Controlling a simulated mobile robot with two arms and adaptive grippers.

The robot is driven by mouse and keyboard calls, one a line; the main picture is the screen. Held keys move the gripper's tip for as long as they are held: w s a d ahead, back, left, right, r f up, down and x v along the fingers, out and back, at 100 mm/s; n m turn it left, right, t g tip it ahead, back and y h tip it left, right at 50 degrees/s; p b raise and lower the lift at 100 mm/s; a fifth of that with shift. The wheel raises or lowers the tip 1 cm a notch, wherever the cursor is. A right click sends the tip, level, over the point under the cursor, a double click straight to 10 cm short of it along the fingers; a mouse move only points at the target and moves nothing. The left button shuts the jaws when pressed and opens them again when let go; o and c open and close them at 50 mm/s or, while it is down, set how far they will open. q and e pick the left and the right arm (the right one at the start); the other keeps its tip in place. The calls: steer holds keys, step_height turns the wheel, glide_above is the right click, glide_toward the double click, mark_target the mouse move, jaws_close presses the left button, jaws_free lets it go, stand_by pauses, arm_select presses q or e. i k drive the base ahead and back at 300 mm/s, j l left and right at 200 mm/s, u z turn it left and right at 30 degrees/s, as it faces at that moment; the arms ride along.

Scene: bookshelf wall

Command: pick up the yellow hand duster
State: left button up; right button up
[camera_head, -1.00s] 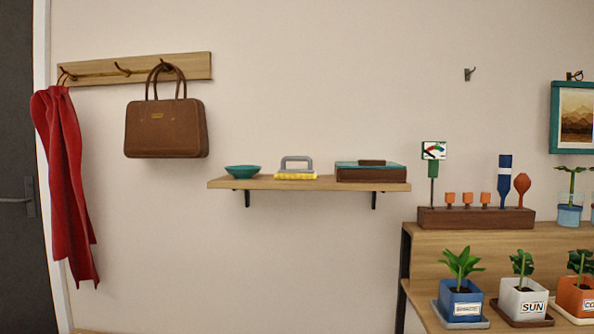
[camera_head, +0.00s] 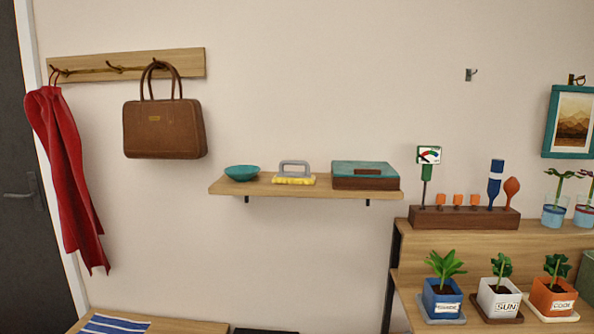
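The yellow hand duster (camera_head: 294,180) sits on the wooden wall shelf (camera_head: 240,188), with its yellow pad down and its grey arched handle up. It stands between a teal bowl (camera_head: 242,173) on its left and a brown box with a teal lid (camera_head: 366,176) on its right, apart from both. Neither of my grippers shows in the head view.
A brown handbag (camera_head: 165,128) and a red scarf (camera_head: 66,175) hang from a hook rail at left. At right, potted plants (camera_head: 499,300) and a tool block (camera_head: 464,218) stand on a tiered stand. A bench with a striped cloth (camera_head: 115,324) is at lower left.

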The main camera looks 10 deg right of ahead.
mark_target(282, 177)
steer(key=i+j+z, duration=0.15)
steer(key=z, duration=0.35)
steer(key=i+j+z, duration=0.2)
steer(key=z, duration=0.3)
